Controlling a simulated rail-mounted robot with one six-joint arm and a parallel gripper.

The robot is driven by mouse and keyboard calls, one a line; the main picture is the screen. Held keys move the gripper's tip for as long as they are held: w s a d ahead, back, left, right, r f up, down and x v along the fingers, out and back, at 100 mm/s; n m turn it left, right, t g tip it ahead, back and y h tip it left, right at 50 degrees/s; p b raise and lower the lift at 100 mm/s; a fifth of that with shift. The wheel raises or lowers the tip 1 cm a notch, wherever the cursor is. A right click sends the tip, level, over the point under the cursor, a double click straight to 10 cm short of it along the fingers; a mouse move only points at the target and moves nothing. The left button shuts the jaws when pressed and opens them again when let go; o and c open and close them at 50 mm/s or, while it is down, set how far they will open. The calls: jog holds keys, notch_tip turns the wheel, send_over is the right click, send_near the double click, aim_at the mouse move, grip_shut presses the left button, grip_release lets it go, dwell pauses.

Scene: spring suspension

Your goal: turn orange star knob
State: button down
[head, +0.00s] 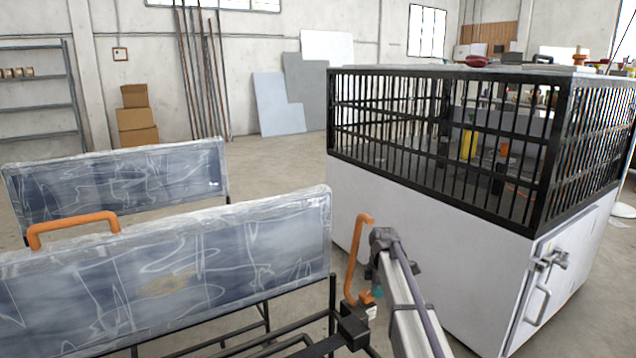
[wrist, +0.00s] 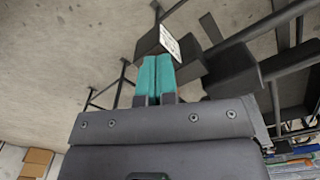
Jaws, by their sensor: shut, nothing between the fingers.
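I cannot make out an orange star knob for certain in either view. In the head view a small orange-brown piece (head: 580,57) stands on top of the caged cabinet at the far right, too small to identify. My gripper (wrist: 155,62) shows in the wrist view with its two teal fingers together and nothing between them. Their tips are in front of a dark block (wrist: 157,42) with a white label; I cannot tell whether they touch it. In the head view my gripper is mostly hidden behind my arm, with a bit of teal (head: 377,291) showing.
A white cabinet (head: 430,230) with a black barred cage (head: 440,125) stands to the right. Two film-wrapped panels (head: 170,265) with orange handles (head: 75,228) stand at the left on black frames. Open concrete floor (head: 270,165) lies behind them.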

jog(key=shift+w+a+f, duration=0.1)
jog(key=shift+w+a, duration=0.05)
jog(key=shift+w, duration=0.4)
jog(key=shift+w+a+f, duration=0.1)
jog(key=shift+w, duration=0.45)
jog(key=shift+d, duration=0.15)
jog(key=r+p, duration=0.1)
jog(key=p, duration=0.1)
jog(key=r+p, duration=0.4)
jog(key=shift+w+d+r, duration=0.15)
jog(key=shift+d+r, duration=0.1)
jog(key=shift+d, duration=0.1)
